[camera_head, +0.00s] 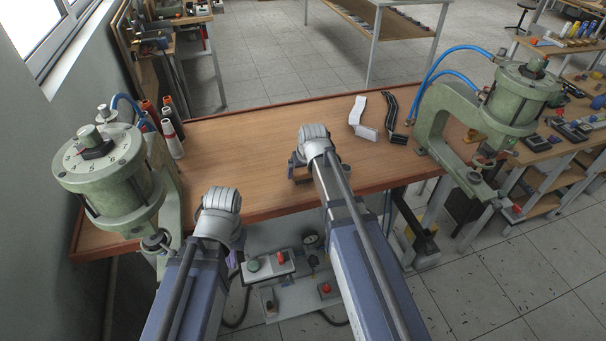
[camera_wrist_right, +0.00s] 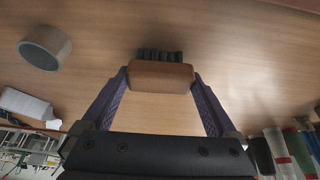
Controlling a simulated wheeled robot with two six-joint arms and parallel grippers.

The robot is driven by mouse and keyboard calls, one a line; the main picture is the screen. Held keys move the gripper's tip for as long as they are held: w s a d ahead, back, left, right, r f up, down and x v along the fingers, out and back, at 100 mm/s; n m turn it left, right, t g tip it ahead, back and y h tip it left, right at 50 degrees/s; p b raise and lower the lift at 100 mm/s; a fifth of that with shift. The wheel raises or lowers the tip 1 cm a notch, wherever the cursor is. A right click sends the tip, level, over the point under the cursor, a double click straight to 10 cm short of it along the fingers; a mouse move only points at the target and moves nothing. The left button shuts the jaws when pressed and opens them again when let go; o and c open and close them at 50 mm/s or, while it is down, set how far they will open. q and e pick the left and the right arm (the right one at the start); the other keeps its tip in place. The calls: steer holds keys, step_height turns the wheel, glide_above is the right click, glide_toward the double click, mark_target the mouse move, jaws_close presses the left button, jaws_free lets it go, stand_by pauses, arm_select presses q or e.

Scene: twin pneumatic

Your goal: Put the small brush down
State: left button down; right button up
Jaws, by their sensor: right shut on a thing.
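The small brush (camera_wrist_right: 160,75) has a brown wooden back and a row of dark bristles. In the right wrist view it sits between the purple fingers of my right gripper (camera_wrist_right: 158,80), which are shut on its two ends. The bristles point away from the palm, toward the wooden tabletop (camera_wrist_right: 240,50); I cannot tell whether they touch it. In the head view my right gripper (camera_head: 302,172) is over the front middle of the table, mostly hidden by its wrist. My left gripper (camera_head: 233,262) is at the table's front edge, its fingers mostly hidden behind the arm.
A grey ring-shaped roll (camera_wrist_right: 45,48) lies near the brush. A white-handled item (camera_head: 362,118) and a black one (camera_head: 396,118) lie to the right. Green presses stand at the left (camera_head: 110,170) and right (camera_head: 520,95). Several bottles (camera_head: 172,138) stand at the left. The table's back middle is clear.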

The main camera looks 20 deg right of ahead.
steer(key=shift+f, duration=0.1)
steer(key=o, duration=0.9)
steer(key=shift+o, duration=0.2)
steer(key=p+v, duration=1.1)
steer(key=v, duration=0.1)
steer(key=s+a+n+g, duration=0.1)
steer(key=s+a+g, duration=0.1)
steer(key=s+a, duration=0.4)
steer(key=s+a+f+n+g+h, duration=0.1)
steer(key=s+a+n+g, duration=0.1)
steer(key=s+a, duration=0.5)
steer(key=s+g, duration=0.1)
steer(key=s, duration=0.5)
steer(key=shift+s+a+h, duration=0.25)
steer(key=shift+h, duration=0.05)
